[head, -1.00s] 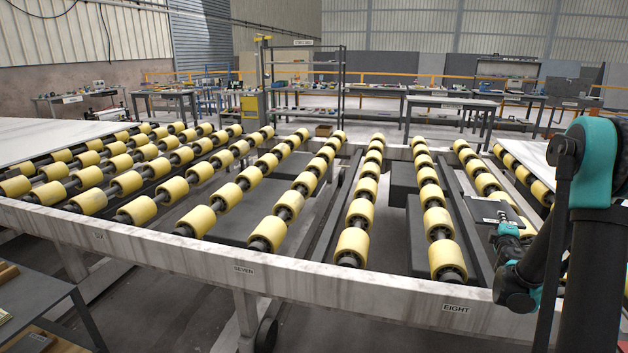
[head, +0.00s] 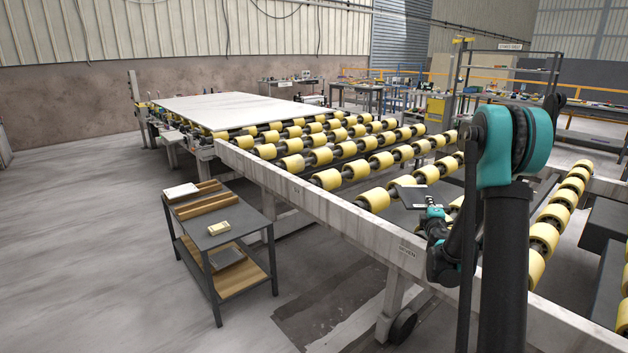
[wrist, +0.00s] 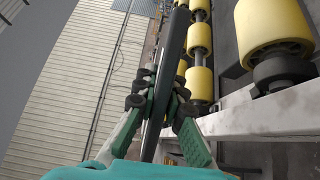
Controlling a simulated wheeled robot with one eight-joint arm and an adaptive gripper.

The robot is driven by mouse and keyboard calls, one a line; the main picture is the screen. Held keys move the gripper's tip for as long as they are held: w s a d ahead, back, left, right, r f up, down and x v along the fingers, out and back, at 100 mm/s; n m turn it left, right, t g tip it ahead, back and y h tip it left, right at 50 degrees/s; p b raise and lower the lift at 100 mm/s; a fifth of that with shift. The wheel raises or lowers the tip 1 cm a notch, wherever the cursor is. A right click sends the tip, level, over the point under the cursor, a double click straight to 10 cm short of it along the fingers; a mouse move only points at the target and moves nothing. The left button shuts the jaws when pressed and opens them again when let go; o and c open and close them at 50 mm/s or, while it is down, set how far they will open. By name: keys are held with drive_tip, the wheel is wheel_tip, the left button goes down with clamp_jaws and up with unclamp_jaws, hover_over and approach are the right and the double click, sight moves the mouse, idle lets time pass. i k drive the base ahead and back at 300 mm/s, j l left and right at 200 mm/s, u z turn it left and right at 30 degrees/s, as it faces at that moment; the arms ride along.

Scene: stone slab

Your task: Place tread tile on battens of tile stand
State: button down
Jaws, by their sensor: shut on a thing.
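My gripper (head: 432,210) is shut on a thin dark grey tile (head: 406,196), the tread tile, and holds it over the yellow rollers near the front rail. In the wrist view the tile (wrist: 176,38) is seen nearly edge-on between the gripper's fingers (wrist: 156,100). A small dark two-level table (head: 240,238), apparently the tile stand, stands to the left, apart from the gripper. Two wooden battens (head: 208,205) lie across its top. A white slab (head: 181,191) lies at its far end, and a small pale yellow block (head: 219,228) sits nearer.
The roller conveyor's pale front rail (head: 320,205) runs between the rollers and the small table. A large white slab (head: 225,108) lies at the conveyor's far end. The table's lower shelf (head: 242,281) holds a dark piece. Open concrete floor (head: 90,260) surrounds the table's left side.

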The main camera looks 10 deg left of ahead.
sight(198, 205)
drive_tip(key=j+u, duration=0.1)
drive_tip(key=u, duration=0.3)
drive_tip(key=j+u, duration=0.1)
drive_tip(key=u, duration=0.3)
drive_tip(key=i+j+u, duration=0.1)
drive_tip(key=u, duration=0.3)
drive_tip(key=i+u, duration=0.1)
drive_tip(key=u, duration=0.25)
drive_tip(key=i+j+u, duration=0.25)
drive_tip(key=u, duration=0.15)
drive_tip(key=i+j+u, duration=0.1)
drive_tip(key=i+u, duration=0.3)
drive_tip(key=i+j+u, duration=0.1)
drive_tip(key=u, duration=0.35)
drive_tip(key=i+j, duration=0.1)
drive_tip(key=i, duration=0.85)
drive_tip(key=i+z, duration=0.1)
drive_tip(key=i, duration=0.85)
drive_tip(key=i+z, duration=0.3)
drive_tip(key=i+j+z, duration=0.2)
drive_tip(key=i+z, duration=0.15)
drive_tip(key=i, duration=0.15)
drive_tip(key=i+j+z, duration=0.5)
drive_tip(key=z, duration=0.2)
drive_tip(key=i+j+z, duration=0.3)
drive_tip(key=z, duration=0.15)
drive_tip(key=i+j+z, duration=0.2)
drive_tip(key=j+z, duration=0.2)
drive_tip(key=i+j+z, duration=0.1)
drive_tip(key=j, duration=0.1)
